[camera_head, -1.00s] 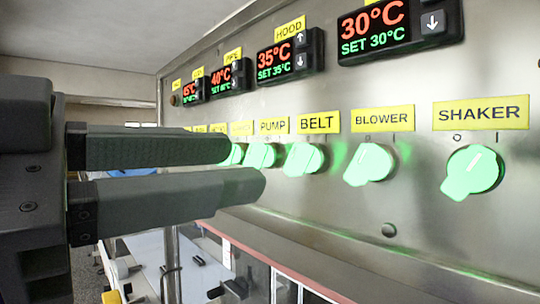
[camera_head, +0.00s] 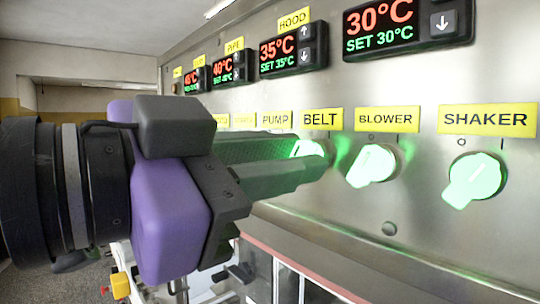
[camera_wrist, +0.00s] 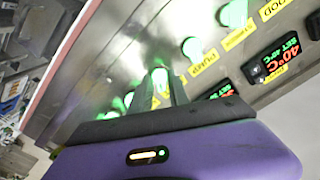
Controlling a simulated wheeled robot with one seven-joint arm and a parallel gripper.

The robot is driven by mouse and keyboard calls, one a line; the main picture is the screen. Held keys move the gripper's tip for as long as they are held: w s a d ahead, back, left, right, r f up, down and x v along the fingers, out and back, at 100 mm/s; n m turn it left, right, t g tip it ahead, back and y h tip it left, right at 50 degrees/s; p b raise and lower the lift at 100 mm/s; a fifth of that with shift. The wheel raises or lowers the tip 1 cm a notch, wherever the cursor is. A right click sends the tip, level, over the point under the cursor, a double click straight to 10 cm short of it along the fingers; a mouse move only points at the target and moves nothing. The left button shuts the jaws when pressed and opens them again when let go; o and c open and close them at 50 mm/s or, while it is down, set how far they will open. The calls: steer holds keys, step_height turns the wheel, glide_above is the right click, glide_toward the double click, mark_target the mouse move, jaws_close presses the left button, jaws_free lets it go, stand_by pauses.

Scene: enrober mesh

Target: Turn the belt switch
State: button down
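The belt switch (camera_head: 309,148) is a glowing pale-green knob under the yellow BELT label (camera_head: 321,119). It is partly hidden by my fingers in the head view. My gripper (camera_head: 322,166) reaches along the panel from the left, with its fingertips at this knob. In the wrist view, the belt knob (camera_wrist: 160,76) shows between the tips of the two dark fingers (camera_wrist: 163,88), which stand apart. Whether they touch the knob is not clear.
The blower knob (camera_head: 371,165) and shaker knob (camera_head: 473,180) are close by on the right. The pump knob (camera_wrist: 192,48) is beside the belt knob in the wrist view. Temperature displays (camera_head: 292,50) run above the labels. A metal bolt head (camera_head: 389,228) sits below the knobs.

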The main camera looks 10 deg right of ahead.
stand_by(0.4)
steer(key=n+p, duration=0.1)
steer(key=n, duration=1)
steer(key=shift+n+p, duration=0.4)
stand_by(0.4)
steer(key=c, duration=1.5)
jaws_free()
